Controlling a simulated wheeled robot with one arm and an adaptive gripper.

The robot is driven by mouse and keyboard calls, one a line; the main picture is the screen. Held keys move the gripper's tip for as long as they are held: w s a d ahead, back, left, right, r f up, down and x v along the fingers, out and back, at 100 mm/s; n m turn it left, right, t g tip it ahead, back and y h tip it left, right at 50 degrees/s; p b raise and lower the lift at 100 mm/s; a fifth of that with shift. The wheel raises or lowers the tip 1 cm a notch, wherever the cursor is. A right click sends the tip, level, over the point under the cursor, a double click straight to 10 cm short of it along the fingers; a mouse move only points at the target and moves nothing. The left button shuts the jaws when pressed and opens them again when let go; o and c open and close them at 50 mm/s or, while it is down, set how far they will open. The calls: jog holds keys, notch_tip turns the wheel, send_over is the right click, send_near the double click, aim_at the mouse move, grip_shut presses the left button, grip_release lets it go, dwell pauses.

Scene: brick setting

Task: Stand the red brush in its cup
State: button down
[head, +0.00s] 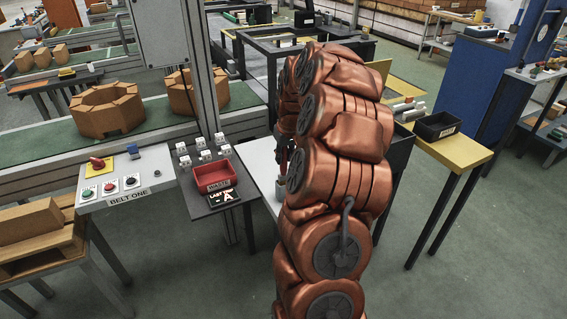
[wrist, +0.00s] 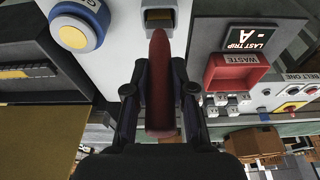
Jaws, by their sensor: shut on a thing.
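My gripper (wrist: 160,78) is shut on the red brush (wrist: 159,50) in the wrist view. The brush lies between the two dark fingers, its rounded end pointing to the top of the picture. Beyond that end, on a pale table top, is a small grey holder (wrist: 158,17) with a brownish inside, cut by the top edge. A round blue pot (wrist: 76,33) with a yellow middle and a white label stands to its left. I cannot tell for certain which is the brush's cup. In the head view my arm hides most of the gripper and brush.
A red WASTE bin (head: 213,178) sits on a dark side table with a LAST TRIP display (head: 225,198). The BELT ONE panel (head: 128,190) stands left of it. A yellow table (head: 455,150) with a black tray (head: 437,127) is at the right. Open floor lies at the lower right.

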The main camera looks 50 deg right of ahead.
aim_at(285, 160)
jog(key=shift+s+a+f+p, duration=0.1)
jog(key=shift+f+p, duration=0.35)
jog(key=shift+f, duration=1.35)
jog(key=c, duration=1.2)
grip_release()
jog(key=shift+f, duration=0.1)
jog(key=shift+c, duration=0.2)
jog(key=shift+o, duration=1.3)
